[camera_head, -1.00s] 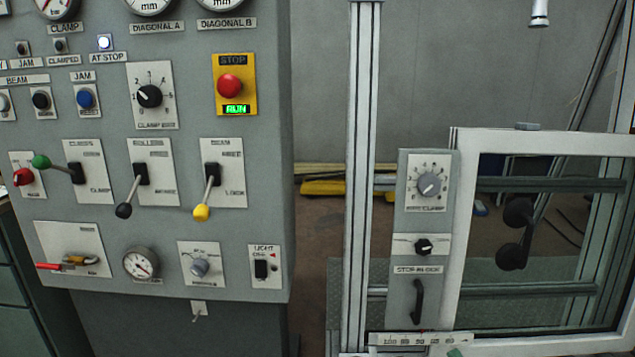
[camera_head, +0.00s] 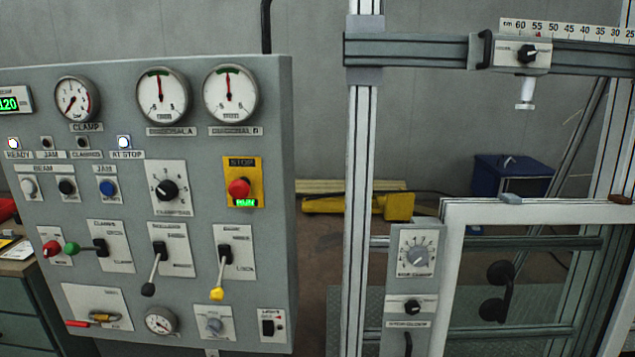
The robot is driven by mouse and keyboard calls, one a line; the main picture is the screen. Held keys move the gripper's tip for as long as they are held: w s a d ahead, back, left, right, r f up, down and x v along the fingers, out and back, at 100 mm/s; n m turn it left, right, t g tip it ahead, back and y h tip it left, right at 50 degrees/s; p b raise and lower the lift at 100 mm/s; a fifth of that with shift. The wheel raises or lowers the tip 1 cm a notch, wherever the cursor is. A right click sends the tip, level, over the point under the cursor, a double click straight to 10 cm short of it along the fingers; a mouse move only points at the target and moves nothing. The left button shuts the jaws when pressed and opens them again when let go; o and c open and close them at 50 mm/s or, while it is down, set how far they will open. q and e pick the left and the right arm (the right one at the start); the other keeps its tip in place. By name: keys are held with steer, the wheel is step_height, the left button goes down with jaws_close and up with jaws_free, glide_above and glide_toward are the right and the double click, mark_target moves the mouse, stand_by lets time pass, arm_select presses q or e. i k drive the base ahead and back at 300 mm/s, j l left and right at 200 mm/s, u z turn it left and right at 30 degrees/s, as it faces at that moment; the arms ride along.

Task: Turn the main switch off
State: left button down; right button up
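A grey control panel (camera_head: 185,290) fills the left half of the view. The black-tipped lever (camera_head: 154,270) and yellow-tipped lever (camera_head: 220,272) hang down. A red stop button (camera_head: 239,188) on a yellow plate has a lit green display under it. Neither gripper is in view.
Gauges, small buttons and a clamp dial (camera_head: 168,190) crowd the panel. A red-handled lever (camera_head: 95,321) lies at its lower left. A metal frame post (camera_head: 361,200) and a white-framed door (camera_head: 452,270) stand on the right. A green cabinet (camera_head: 30,310) stands at lower left.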

mark_target(52, 249)
steer(key=u, duration=1.45)
steer(key=i+j+z, duration=0.1)
steer(key=i+j, duration=0.65)
steer(key=i+j+z, duration=0.15)
steer(key=i+j, duration=0.2)
steer(key=j, duration=0.2)
steer(key=i+j, duration=0.3)
steer(key=j, duration=0.2)
steer(key=i+j+z, duration=0.15)
steer(key=i+j, duration=0.2)
steer(key=j, duration=0.1)
